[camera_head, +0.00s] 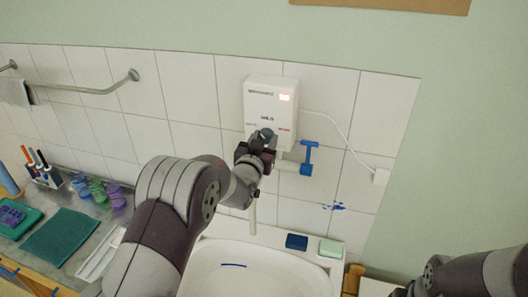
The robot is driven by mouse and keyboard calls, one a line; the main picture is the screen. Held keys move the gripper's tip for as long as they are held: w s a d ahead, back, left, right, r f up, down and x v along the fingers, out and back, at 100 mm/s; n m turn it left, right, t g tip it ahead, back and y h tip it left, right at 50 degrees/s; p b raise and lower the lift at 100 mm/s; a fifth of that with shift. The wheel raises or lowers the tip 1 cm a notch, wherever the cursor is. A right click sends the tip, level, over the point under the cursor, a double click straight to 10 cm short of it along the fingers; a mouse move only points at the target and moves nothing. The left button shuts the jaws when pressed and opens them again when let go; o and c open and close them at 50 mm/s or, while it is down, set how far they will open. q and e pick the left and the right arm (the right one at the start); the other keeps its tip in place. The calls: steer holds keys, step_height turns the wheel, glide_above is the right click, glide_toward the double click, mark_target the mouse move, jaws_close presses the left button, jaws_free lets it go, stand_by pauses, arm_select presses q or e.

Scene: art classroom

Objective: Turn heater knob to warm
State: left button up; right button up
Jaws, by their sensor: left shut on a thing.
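My left gripper (263,138) is at the lower front of the heater, shut on the knob there. The gripper covers the knob, so its pointer and setting cannot be read. My right arm shows at the lower right, away from the heater; its fingers are out of frame.
A blue tap handle (308,158) sticks out just right of the gripper. The white sink (262,282) is below, with a blue block (297,242) and a green block (330,248) on its rim. A white cord runs to a wall outlet (381,177). Art supplies fill the left counter.

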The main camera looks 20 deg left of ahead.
arm_select(q)
steer(key=m+b, duration=0.5)
steer(key=b, duration=0.3)
steer(key=m+b, duration=0.5)
steer(key=b, duration=0.2)
steer(key=m+b, duration=0.6)
steer(key=b, duration=0.2)
steer(key=shift+f+b, duration=0.35)
steer(key=shift+f, duration=0.05)
steer(key=shift+r+m+b, duration=0.2)
steer(key=shift+m+b, duration=1.35)
steer(key=shift+m, duration=0.25)
steer(key=o, duration=1.1)
steer(key=shift+d+r, duration=0.1)
steer(key=shift+c, duration=0.2)
steer(key=shift+s, duration=0.1)
steer(key=shift+s, duration=0.15)
steer(key=s+b, duration=0.2)
steer(key=s, duration=1)
steer(key=shift+s+a, duration=0.15)
steer(key=shift+a, duration=0.05)
